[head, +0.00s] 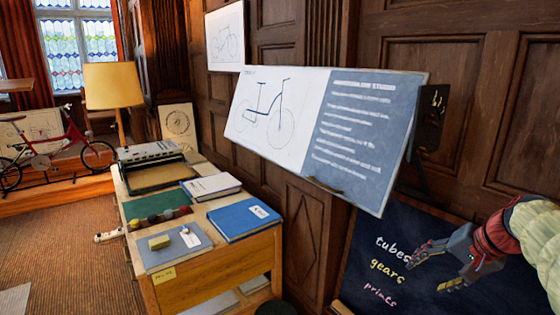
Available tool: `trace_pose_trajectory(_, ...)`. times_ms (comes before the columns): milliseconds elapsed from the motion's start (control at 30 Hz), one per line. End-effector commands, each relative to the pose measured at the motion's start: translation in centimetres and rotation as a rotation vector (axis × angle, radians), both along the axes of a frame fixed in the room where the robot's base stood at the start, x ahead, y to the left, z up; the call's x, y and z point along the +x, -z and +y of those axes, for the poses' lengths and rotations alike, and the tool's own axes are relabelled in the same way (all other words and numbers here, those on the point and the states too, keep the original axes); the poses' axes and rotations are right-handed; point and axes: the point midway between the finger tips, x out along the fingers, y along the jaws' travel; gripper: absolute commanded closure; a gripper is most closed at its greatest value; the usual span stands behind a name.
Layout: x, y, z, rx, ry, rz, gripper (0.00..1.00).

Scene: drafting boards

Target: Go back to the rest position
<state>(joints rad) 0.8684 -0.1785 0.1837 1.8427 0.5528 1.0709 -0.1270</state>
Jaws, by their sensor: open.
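My gripper (438,268) is at the lower right of the head view, at the end of my arm. Its two fingers point left and are spread apart, with nothing between them. It is in front of a dark chalkboard (385,225) with the words "tubes", "gears" and "prints". I cannot tell how far the gripper is from the chalkboard. No marked rest position shows in the view.
A wooden desk (215,285) at centre left holds a blue book (243,219), a pale book (211,186), a small yellowish block (159,242) and a grey mat (165,257). A tilted drafting board (395,175) is above the chalkboard.

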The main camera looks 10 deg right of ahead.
Motion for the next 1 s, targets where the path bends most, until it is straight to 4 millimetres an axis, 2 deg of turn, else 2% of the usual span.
trace_pose_trajectory(33, -1.2, 0.7, 3.3, -0.049, -0.048, 0.046, 0.41)
trace_pose_trajectory(200, -5.6, 3.5, 10.7, -0.214, -0.201, 0.154, 0.41)
trace_pose_trajectory(500, -12.1, 5.7, 20.3, -0.474, -0.537, 0.170, 0.41)
trace_pose_trajectory(600, -13.5, 5.6, 23.1, -0.521, -0.637, 0.133, 0.41)
trace_pose_trajectory(733, -13.9, 4.0, 26.2, -0.554, -0.727, 0.054, 0.41)
trace_pose_trajectory(833, -13.9, 3.1, 27.7, -0.569, -0.774, 0.014, 0.41)
trace_pose_trajectory(1000, -13.9, 2.9, 28.7, -0.570, -0.809, 0.000, 0.41)
